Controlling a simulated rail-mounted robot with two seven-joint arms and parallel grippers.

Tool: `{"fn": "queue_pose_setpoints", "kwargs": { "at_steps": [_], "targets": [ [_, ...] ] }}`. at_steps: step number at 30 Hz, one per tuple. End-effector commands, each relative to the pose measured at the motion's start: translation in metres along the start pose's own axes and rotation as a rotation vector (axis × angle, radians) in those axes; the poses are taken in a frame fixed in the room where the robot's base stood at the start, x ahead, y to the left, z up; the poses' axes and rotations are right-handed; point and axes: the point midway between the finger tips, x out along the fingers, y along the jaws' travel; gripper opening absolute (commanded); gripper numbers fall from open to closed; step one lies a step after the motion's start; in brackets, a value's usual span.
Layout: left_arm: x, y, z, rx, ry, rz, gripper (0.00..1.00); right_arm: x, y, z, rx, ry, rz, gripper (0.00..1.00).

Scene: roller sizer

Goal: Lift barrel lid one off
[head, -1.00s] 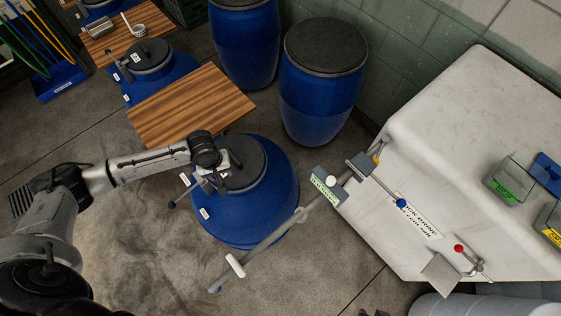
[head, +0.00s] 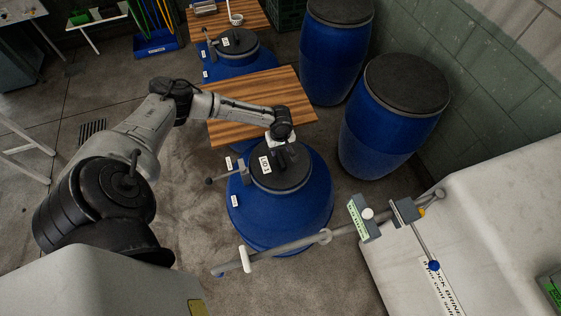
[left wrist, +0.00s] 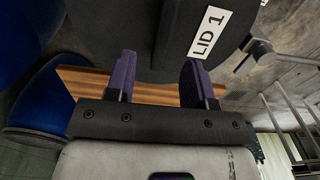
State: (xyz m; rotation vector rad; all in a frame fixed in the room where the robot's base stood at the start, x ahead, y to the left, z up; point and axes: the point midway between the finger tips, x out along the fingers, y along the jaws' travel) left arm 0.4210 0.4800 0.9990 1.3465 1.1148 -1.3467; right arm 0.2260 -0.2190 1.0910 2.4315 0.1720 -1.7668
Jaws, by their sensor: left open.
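Barrel lid one (head: 291,182) is a dark round lid with a white "LID 1" label, seated on top of the wide blue barrel (head: 310,215) in the middle of the head view. My left gripper (head: 284,152) is over the far part of this lid. In the left wrist view, its two purple fingers (left wrist: 158,78) are apart, with the dark lid (left wrist: 225,50) and its label just past the tips. A dark raised part shows between the tips, but I cannot tell whether they touch it. My right gripper is not in view.
A pipe (head: 290,246) with a white handle crosses in front of the barrel. A wooden board (head: 235,105) lies behind it. Two tall blue barrels (head: 390,140) stand at back right, near a white tank (head: 500,220).

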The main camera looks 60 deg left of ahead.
Motion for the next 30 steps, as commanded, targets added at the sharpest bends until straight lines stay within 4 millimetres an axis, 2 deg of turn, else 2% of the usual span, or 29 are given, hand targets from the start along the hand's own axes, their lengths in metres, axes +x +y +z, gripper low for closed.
{"fn": "queue_pose_setpoints", "kwargs": {
  "at_steps": [5, 16, 30],
  "targets": [
    [0.007, 0.000, 0.001, 0.002, -0.001, 0.000, 0.49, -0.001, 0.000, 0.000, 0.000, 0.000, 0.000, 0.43],
    [0.050, -0.002, 0.004, 0.000, -0.001, 0.000, 0.49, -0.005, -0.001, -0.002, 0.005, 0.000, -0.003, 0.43],
    [0.056, -0.003, 0.004, 0.002, -0.001, 0.001, 0.49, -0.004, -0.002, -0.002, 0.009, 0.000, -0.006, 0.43]
  ]
}}
